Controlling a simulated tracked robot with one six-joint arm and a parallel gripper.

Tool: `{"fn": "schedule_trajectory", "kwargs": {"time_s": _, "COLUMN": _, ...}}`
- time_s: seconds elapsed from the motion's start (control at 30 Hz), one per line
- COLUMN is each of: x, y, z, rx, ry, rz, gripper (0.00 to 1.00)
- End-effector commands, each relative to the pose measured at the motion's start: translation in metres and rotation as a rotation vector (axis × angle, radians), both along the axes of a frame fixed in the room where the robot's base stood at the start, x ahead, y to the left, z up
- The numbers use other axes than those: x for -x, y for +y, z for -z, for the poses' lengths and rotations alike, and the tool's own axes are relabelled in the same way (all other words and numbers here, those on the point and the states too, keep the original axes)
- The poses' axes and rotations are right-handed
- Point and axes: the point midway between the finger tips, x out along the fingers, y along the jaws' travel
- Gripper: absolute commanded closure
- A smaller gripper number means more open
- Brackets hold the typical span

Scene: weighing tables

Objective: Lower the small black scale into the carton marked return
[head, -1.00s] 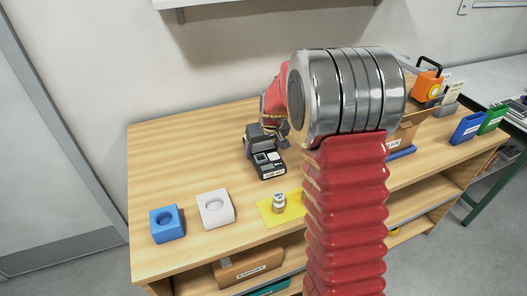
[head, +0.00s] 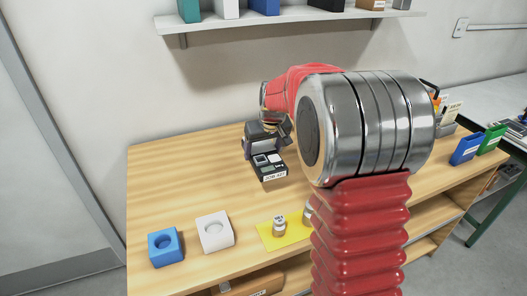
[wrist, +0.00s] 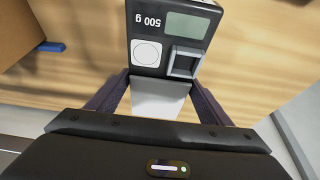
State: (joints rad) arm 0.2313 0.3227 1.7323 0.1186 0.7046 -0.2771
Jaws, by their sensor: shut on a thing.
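The small black scale (head: 268,167) has a grey display, a white round button and a label that reads 500 g in the wrist view (wrist: 146,58). My gripper (head: 266,143) is shut on it, with a dark finger on each side of its pale grey end in the wrist view (wrist: 160,98). The scale appears held above the wooden table (head: 180,185). A brown carton (wrist: 22,32) shows at the upper left of the wrist view; no marking on it can be read. In the head view my arm hides that part of the table.
A blue block (head: 165,246) and a white block (head: 214,231) stand at the front left. Blue (head: 466,149) and green (head: 491,139) bins stand at the right. A wall shelf (head: 290,18) is above. The table's back left is clear.

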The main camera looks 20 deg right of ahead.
Motion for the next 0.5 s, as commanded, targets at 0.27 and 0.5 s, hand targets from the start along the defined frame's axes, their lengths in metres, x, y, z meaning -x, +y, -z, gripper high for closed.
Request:
{"fn": "schedule_trajectory", "kwargs": {"time_s": 0.27, "x": 0.0, "y": 0.002, "z": 0.0, "rx": 0.0, "ry": -0.001, "rz": -0.001, "gripper": 0.6}}
{"fn": "schedule_trajectory", "kwargs": {"time_s": 0.5, "x": 0.014, "y": 0.043, "z": 0.006, "rx": 0.002, "ry": 0.002, "rz": -0.013, "gripper": 0.6}}
